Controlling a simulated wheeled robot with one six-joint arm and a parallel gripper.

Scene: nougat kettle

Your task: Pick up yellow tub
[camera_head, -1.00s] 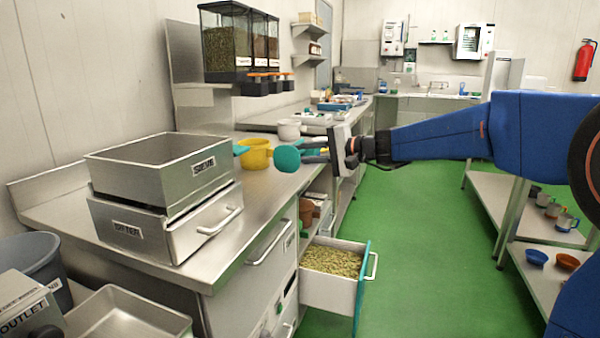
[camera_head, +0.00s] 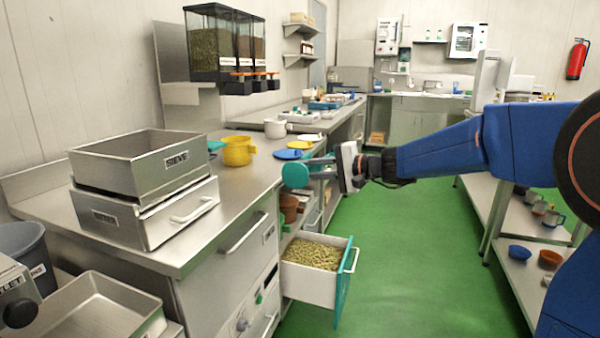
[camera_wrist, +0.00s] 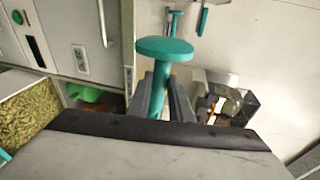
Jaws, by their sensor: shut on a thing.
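The yellow tub (camera_head: 237,152) stands upright on the steel counter (camera_head: 235,178), left of my gripper in the head view. My gripper (camera_head: 325,168) is beside the counter's front edge, apart from the tub. It is shut on a teal tool with a round disc end (camera_head: 295,175). In the wrist view the disc and stem of this teal tool (camera_wrist: 165,50) stick out from between the dark fingers of my gripper (camera_wrist: 167,92). I cannot make out the tub in the wrist view.
A steel sieve box (camera_head: 140,165) stands stacked at the counter's near end. A white pot (camera_head: 275,128), a blue plate (camera_head: 287,154) and yellow plates lie beyond the tub. A drawer (camera_head: 308,285) of green grains stands open below. The green floor (camera_head: 410,240) is clear.

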